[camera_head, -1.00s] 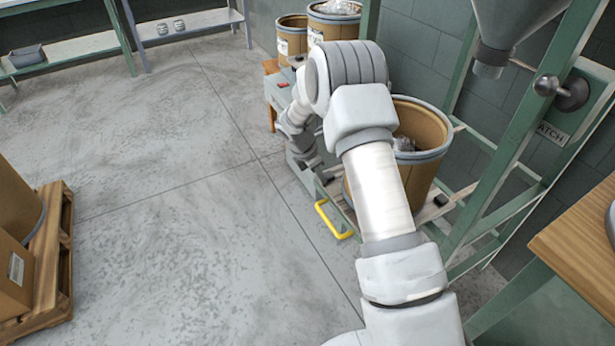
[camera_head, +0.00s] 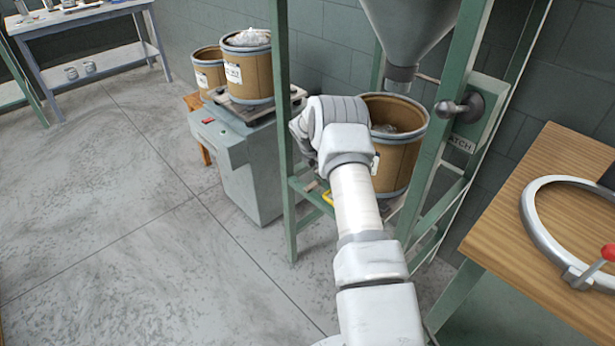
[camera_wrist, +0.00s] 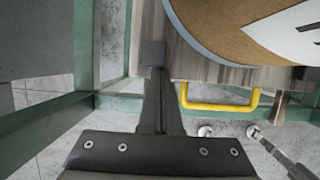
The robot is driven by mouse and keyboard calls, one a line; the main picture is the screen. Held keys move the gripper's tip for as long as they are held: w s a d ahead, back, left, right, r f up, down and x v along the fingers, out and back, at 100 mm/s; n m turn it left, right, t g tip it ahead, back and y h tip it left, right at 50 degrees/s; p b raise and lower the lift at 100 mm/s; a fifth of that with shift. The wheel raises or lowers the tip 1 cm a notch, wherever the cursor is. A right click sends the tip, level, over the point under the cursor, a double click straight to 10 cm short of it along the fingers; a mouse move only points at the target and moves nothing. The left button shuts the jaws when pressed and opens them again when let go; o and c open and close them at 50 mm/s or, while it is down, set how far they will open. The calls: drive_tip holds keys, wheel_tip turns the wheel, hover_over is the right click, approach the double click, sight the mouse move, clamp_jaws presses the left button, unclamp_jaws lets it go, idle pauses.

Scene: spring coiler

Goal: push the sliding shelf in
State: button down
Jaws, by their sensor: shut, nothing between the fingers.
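The sliding shelf is mostly hidden by my arm in the head view. In the wrist view its wooden board (camera_wrist: 205,68) shows with a yellow pull handle (camera_wrist: 220,107) on its front edge. The handle also shows in the head view (camera_head: 327,197), low beside my arm. A brown drum (camera_head: 399,165) with a grey rim stands on the shelf, below a metal hopper (camera_head: 405,45). My gripper (camera_wrist: 153,52) is shut and empty. Its tip is at the shelf's front edge, left of the handle; whether it touches, I cannot tell.
A green frame post (camera_head: 283,130) stands left of the drum, and another with a latch knob (camera_head: 472,104) stands right. A wooden bench (camera_head: 560,180) is at the right. The floor at left is clear.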

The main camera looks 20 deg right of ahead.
drive_tip(key=shift+w+d, duration=0.3)
drive_tip(key=shift+d, duration=0.5)
drive_tip(key=shift+w+d, duration=0.25)
drive_tip(key=shift+d, duration=0.55)
